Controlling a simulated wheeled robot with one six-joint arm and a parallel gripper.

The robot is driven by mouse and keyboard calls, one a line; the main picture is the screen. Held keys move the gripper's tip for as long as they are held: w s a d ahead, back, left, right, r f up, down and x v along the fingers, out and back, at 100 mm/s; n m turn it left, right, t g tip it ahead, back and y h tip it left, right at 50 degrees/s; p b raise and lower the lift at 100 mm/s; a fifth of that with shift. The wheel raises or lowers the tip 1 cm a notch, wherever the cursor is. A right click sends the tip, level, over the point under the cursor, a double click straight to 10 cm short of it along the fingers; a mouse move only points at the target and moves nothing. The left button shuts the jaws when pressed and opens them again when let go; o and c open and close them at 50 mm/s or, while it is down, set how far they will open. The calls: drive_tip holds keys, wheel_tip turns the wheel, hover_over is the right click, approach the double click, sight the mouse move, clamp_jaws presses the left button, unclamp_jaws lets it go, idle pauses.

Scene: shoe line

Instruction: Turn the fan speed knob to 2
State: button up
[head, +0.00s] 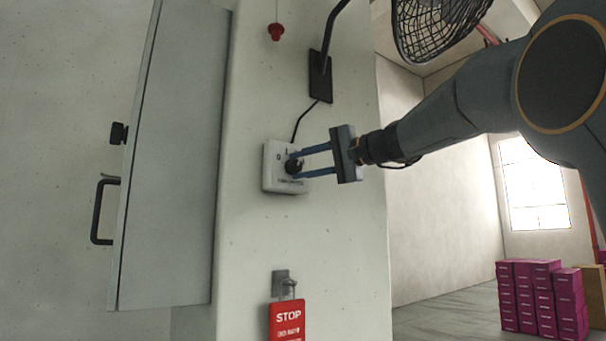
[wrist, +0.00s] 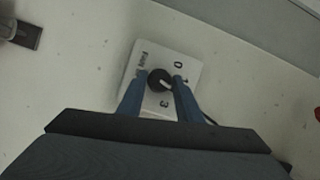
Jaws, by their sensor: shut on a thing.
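The fan speed knob (head: 293,167) is a small round black knob on a white switch plate (head: 271,180) on the pillar. My gripper (head: 297,164) reaches in from the right with its two blue fingers closed around the knob. In the wrist view the knob (wrist: 158,77) sits between the fingertips (wrist: 160,80), and its short white mark points to the lower right. On the plate (wrist: 150,50) I can read 0 at the upper right and 3 below the knob. The right finger covers part of the dial between them, so the 2 is hidden.
A fan (head: 435,28) is mounted above on a black bracket (head: 320,78). A red STOP tag (head: 288,320) hangs below the plate, and a red pull knob (head: 276,32) hangs above. A grey cabinet door (head: 170,170) stands at left. Magenta boxes (head: 540,298) are stacked far right.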

drive_tip(key=shift+m+t+b, duration=0.3)
drive_tip(key=shift+m+b, duration=0.05)
drive_tip(key=shift+m, duration=0.15)
drive_tip(key=o, duration=0.9)
drive_tip(key=b+v, duration=0.2)
drive_tip(key=v, duration=0.6)
drive_tip(key=shift+w, duration=0.15)
drive_tip(key=shift+f, duration=0.1)
